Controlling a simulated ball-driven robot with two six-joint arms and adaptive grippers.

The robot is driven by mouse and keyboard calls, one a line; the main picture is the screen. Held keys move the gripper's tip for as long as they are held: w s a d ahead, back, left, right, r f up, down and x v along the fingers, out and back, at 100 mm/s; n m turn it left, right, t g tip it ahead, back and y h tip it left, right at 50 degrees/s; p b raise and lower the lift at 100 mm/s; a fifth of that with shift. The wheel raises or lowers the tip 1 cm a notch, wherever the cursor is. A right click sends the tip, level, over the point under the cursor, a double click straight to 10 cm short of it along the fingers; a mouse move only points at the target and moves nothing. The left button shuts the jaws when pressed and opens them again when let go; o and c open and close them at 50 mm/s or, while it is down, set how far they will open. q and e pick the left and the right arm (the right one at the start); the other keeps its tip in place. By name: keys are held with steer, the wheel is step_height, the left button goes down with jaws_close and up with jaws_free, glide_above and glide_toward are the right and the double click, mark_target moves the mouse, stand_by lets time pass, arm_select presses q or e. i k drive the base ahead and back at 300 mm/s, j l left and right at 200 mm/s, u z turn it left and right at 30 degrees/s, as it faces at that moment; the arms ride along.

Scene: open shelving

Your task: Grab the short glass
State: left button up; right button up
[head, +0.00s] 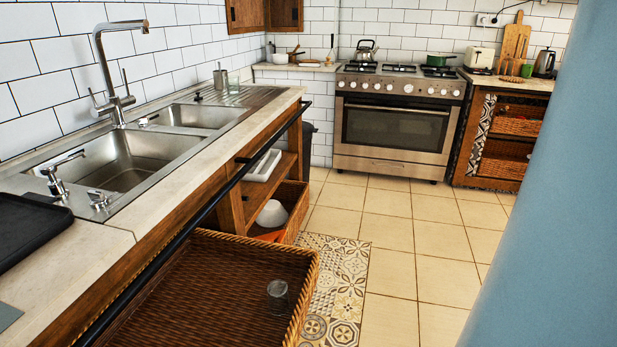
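A small clear glass (278,296) stands in the pulled-out wicker drawer (190,285) under the counter, near the drawer's right wall. It looks short and empty. Another clear glass (234,82) stands on the drainboard by the back wall, beside a metal cup. Neither of my grippers shows in the head view, so I cannot see where they are relative to the glasses.
A black rail (240,176) runs along the counter's front edge, above the drawer. A sink (125,160) with a tall tap is on the left. A smooth blue surface (560,220) blocks the right side. Tiled floor lies clear towards the oven (396,125).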

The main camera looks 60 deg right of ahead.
mark_target(279, 300)
steer(key=z, duration=1.6)
